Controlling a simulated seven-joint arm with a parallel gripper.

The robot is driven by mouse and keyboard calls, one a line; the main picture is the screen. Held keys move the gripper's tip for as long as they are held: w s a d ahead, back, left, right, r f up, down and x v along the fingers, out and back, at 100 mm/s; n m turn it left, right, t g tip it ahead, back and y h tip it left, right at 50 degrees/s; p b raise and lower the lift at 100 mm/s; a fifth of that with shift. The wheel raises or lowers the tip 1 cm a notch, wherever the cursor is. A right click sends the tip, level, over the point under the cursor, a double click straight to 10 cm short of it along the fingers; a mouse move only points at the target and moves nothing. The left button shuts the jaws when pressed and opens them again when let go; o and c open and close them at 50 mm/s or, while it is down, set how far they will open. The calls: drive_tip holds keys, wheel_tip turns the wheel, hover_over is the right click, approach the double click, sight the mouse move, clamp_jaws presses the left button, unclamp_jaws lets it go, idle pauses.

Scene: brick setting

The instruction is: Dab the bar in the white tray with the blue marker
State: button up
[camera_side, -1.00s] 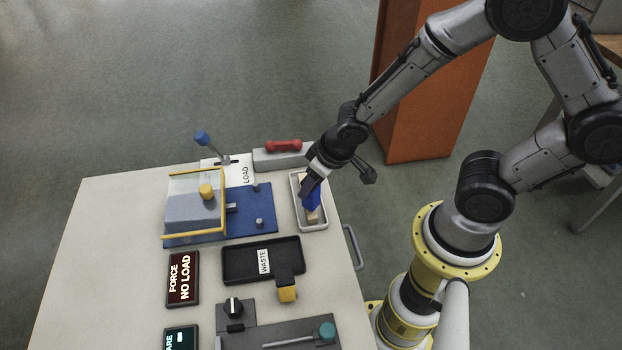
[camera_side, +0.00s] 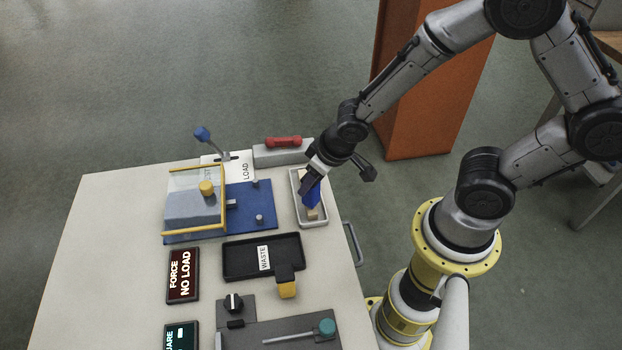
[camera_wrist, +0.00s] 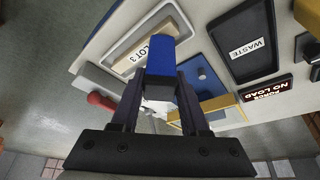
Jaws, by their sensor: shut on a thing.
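The white tray (camera_side: 325,213) stands at the right edge of the table in the side view. A pale tan bar (camera_side: 312,215) lies in it, partly hidden by the marker and my gripper. In the wrist view, the bar (camera_wrist: 172,29) shows in the tray (camera_wrist: 112,58) behind the marker. My gripper (camera_side: 310,184) is shut on the blue marker (camera_side: 313,197), which points down over the tray. The wrist view shows the blue marker (camera_wrist: 160,54) between my fingers (camera_wrist: 160,82). I cannot tell whether its tip touches the bar.
A red-handled grey block (camera_side: 283,143) stands behind the tray. A blue fixture with a clear yellow-edged cover (camera_side: 195,200) is to the left. The black WASTE tray (camera_side: 235,262) is in front. A side handle (camera_side: 353,245) sticks out at the table's right edge.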

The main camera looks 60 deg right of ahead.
drive_tip(key=shift+f, duration=0.35)
idle(1.1)
drive_tip(key=shift+r, duration=3.55)
drive_tip(key=shift+w, duration=0.1)
